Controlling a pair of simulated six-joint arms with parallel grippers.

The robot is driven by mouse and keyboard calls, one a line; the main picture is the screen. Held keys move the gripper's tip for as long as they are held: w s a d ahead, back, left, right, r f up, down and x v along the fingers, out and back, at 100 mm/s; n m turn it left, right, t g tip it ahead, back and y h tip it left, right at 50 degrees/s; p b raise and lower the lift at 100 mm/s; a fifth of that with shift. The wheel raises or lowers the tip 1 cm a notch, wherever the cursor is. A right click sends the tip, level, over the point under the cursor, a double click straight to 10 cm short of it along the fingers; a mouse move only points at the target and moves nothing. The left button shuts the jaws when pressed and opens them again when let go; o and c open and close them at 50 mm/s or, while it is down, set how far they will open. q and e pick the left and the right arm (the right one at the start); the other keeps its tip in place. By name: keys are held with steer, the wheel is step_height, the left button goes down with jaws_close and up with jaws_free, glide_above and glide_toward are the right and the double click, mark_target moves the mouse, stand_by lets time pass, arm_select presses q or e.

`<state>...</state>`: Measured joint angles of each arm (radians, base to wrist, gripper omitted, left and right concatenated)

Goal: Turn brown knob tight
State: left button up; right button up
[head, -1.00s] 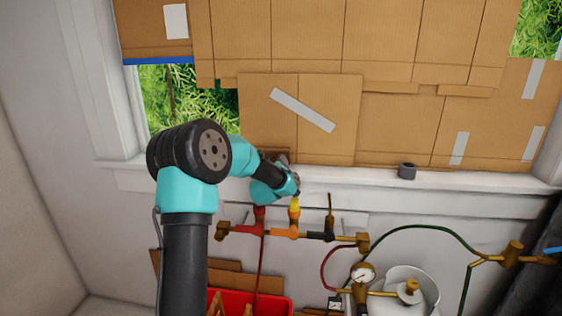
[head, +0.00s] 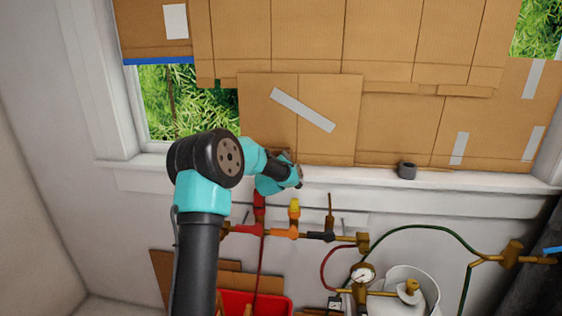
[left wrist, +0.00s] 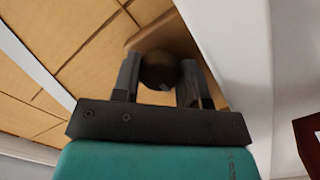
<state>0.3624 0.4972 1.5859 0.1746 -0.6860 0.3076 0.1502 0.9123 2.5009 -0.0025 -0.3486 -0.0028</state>
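The pipe manifold below the sill carries a red knob (head: 259,200), a yellow knob (head: 294,208) and a slim brown upright piece (head: 330,203) above a black fitting. This brown piece stands clear of my arm. My left gripper (head: 282,158) is at the sill in front of the cardboard, up and left of it, partly hidden by my own wrist. In the left wrist view, the fingers (left wrist: 160,85) stand apart on both sides of a dark round object (left wrist: 159,70). I cannot tell whether they grip it or what it is. My right gripper is not in view.
A dark grey roll (head: 407,170) sits on the white windowsill (head: 460,181). A pressure gauge (head: 362,273), a green hose (head: 410,228) and a white tank (head: 412,275) are at the lower right. A red bin (head: 275,303) is at the bottom. Cardboard covers the window.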

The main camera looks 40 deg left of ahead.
arm_select(q)
steer(key=shift+c, duration=1)
steer(key=shift+m, duration=0.5)
steer(key=m, duration=0.7)
steer(key=shift+m+g, duration=0.3)
steer(key=shift+g, duration=0.1)
steer(key=m, duration=0.8)
steer(key=shift+g+y, duration=0.3)
steer(key=shift+m, duration=0.3)
